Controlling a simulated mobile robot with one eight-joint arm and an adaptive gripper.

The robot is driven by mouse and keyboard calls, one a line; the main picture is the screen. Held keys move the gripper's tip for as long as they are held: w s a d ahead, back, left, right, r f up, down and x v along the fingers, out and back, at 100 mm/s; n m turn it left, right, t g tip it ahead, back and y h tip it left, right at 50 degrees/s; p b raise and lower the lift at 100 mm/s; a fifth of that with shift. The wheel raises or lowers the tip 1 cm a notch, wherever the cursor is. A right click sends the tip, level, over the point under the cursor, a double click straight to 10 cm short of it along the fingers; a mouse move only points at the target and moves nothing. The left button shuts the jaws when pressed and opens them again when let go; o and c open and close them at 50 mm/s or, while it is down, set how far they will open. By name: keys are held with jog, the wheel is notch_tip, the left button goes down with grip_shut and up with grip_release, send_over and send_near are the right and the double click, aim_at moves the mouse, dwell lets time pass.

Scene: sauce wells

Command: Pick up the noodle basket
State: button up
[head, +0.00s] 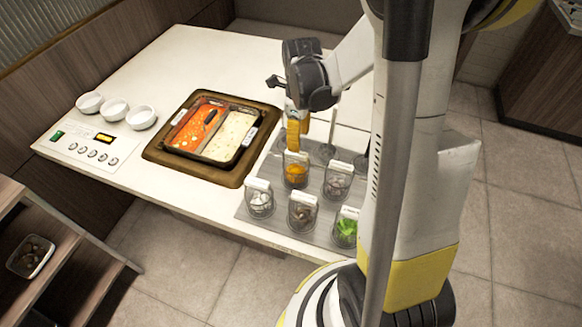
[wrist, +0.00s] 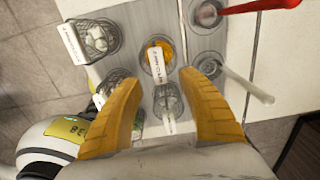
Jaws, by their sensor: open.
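Several wire baskets with white labels stand on a grey mat; I cannot read the labels, so which holds noodles is unclear. One holds orange-yellow food (head: 295,173), also in the wrist view (wrist: 160,52). A basket with greyish contents (head: 338,181) is to its right; in the wrist view this grey basket (wrist: 168,103) lies between my fingers. My gripper (head: 297,138) has orange fingers. It hangs above and behind the orange-yellow basket. In the wrist view my gripper (wrist: 168,72) is open and holds nothing.
Other baskets hold white pieces (head: 260,204), dark pieces (head: 302,214) and green leaves (head: 346,231). A two-part hotpot (head: 210,130) is to the left, with three white bowls (head: 115,110) beyond. A red-handled utensil (wrist: 262,6) and a pale-handled one (wrist: 248,85) stand close by.

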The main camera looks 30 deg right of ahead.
jog(key=b, duration=0.3)
send_over(296, 167)
jog(key=f, duration=0.7)
jog(key=shift+w+d, duration=0.35)
jog(key=shift+w, duration=0.05)
jog(key=shift+r, duration=0.15)
grip_shut()
